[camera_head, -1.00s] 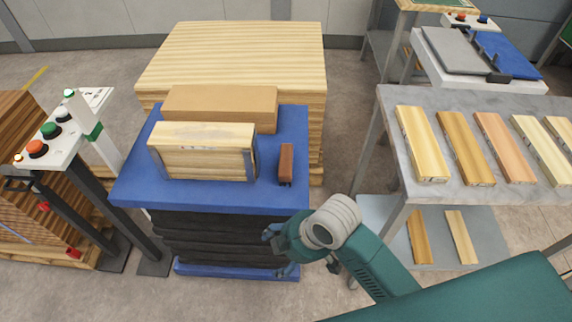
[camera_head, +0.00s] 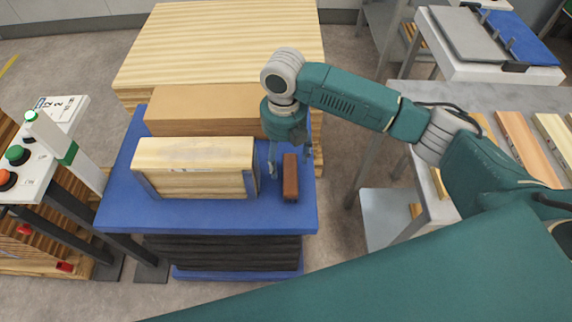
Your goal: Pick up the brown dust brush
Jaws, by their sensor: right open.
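The brown dust brush (camera_head: 290,178) lies on the blue top (camera_head: 225,215) of a stand, near its right edge. It is a small dark brown block, its long side running front to back. My right gripper (camera_head: 291,164) comes in from the right and points down over the brush. Its fingers are apart, one left of the brush and one to its right at the back. The gripper is open and holds nothing. I cannot tell how high the fingertips are above the blue top. My left gripper is not in view.
A wooden box (camera_head: 195,168) stands left of the brush, close to the left finger. A brown cardboard box (camera_head: 200,108) lies behind it. A large wood stack (camera_head: 220,45) rises at the back. A control panel (camera_head: 45,135) stands left, a grey table (camera_head: 455,95) right.

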